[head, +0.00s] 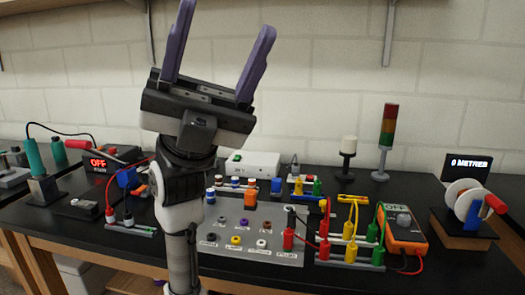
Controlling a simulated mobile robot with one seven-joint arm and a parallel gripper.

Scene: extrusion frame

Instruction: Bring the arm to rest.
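My gripper (218,55) is raised in the head view, above the bench and left of the picture's middle. Its two purple fingers point up and stand wide apart with nothing between them. The white and black arm below it rises from the bottom of the picture. It hides part of the bench and the left edge of a grey panel.
The black bench (330,283) carries a grey panel (225,262) with coloured posts, an orange meter (402,232), test leads, a soldering station (105,160), a signal tower (387,140) and a spool stand (465,215). A white brick wall stands behind. Air around the gripper is clear.

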